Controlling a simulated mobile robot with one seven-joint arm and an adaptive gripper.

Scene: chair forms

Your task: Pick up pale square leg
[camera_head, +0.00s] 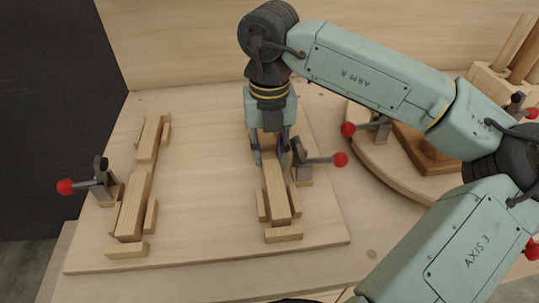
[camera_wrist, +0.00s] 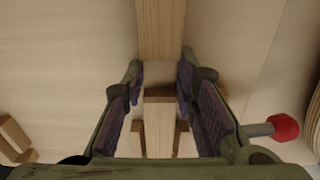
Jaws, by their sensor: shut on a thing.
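My gripper (camera_head: 270,155) points down over the right fixture on the wooden board. Its two dark-padded fingers are shut on a pale square wooden leg (camera_wrist: 160,35), one finger on each side. In the wrist view the leg runs from the top edge down between the fingertips. In the head view my gripper and wrist hide much of it. A pale bar section (camera_head: 277,195) shows on the near side of my gripper, lying lengthwise between low side blocks. A step shows between the two sections in the wrist view. Any gap under the leg cannot be told.
A clamp with a red-knobbed lever (camera_head: 340,159) stands close right of my gripper. A similar fixture with another bar (camera_head: 133,205) and clamp (camera_head: 103,185) is on the left. The board's middle (camera_head: 205,190) is clear. A curved wooden piece (camera_head: 385,180) lies right.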

